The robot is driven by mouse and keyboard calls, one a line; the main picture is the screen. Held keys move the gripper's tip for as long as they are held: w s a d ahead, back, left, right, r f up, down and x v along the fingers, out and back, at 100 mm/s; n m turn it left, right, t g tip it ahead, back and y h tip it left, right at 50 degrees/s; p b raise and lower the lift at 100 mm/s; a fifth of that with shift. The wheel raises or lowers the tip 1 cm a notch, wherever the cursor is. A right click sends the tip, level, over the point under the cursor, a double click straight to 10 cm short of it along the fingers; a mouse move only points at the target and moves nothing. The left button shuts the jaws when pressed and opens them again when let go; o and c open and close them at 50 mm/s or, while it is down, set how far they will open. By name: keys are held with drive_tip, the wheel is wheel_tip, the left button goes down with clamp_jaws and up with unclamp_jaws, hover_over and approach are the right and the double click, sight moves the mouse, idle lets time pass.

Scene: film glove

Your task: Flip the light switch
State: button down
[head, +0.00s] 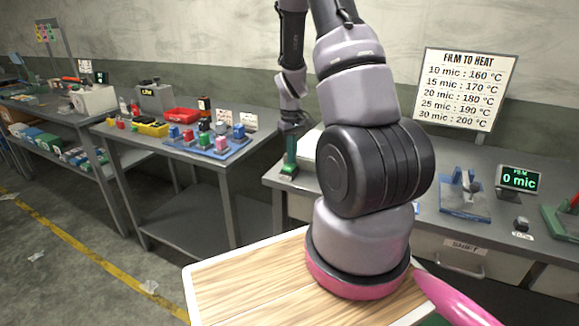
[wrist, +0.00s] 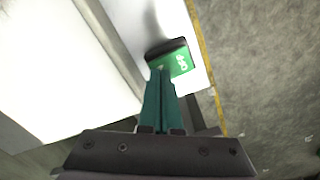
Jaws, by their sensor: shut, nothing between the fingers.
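A small green switch box (wrist: 181,62) with a dark rocker (wrist: 166,47) and a pale symbol shows in the wrist view. I take it to be the light switch. In the head view it is a small green block (head: 288,170) at the left end of the right-hand bench. My gripper (wrist: 160,71) has its teal fingers shut together and empty. The fingertips are over or against the box's near edge, beside the rocker. I cannot tell whether they touch. In the head view my gripper (head: 290,160) points down just above the block.
The right-hand bench (head: 423,225) holds a pale flat thing by the switch, a blue fixture (head: 465,195) and a small display (head: 520,179). A table (head: 181,148) with coloured parts stands left. A gap of floor lies between them.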

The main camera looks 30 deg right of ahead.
drive_tip(key=shift+f, duration=0.25)
drive_tip(key=shift+r, duration=3.55)
